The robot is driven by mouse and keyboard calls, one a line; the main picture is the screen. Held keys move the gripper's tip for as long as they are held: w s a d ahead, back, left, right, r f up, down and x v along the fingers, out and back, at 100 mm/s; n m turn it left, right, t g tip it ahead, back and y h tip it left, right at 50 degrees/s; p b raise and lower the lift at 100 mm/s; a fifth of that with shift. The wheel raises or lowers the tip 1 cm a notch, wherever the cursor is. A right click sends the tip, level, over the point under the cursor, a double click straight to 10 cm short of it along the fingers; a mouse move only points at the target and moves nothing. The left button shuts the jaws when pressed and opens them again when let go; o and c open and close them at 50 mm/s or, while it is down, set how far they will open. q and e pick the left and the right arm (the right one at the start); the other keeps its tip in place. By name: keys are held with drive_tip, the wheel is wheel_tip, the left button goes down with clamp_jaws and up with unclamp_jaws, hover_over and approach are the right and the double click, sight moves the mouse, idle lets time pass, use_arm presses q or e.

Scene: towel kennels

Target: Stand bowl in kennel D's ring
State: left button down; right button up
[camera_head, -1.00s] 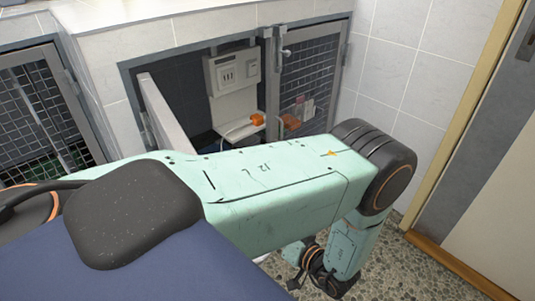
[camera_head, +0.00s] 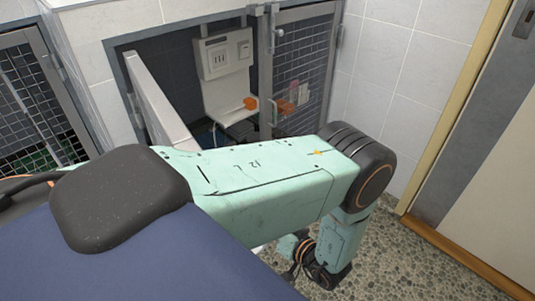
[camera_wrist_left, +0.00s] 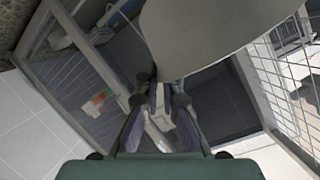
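My left arm crosses the head view and bends down to my left gripper (camera_head: 305,256), partly hidden behind the arm. In the left wrist view the gripper's fingers (camera_wrist_left: 163,98) close at the lower edge of a large smooth grey-beige thing, apparently the bowl (camera_wrist_left: 215,30). In the head view only a small white sliver under the arm may belong to it. An open kennel (camera_head: 126,62) stands beyond the arm. An orange part (camera_head: 250,103) shows inside it, and an orange-red part (camera_head: 285,107) shows at its mesh door. I cannot read a kennel letter or tell which part is a ring. My right gripper is not in view.
The kennel's mesh door (camera_head: 303,65) stands to the right of the opening. A white panel (camera_head: 158,100) juts out at its left side. Another mesh kennel door (camera_head: 35,100) is at far left. Speckled floor (camera_head: 400,262) is free at lower right, beside a wooden door frame.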

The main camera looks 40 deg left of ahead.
use_arm(q)
drive_tip(key=shift+f, duration=0.25)
drive_tip(key=c, duration=1.5)
unclamp_jaws()
drive_tip(key=shift+r, duration=0.1)
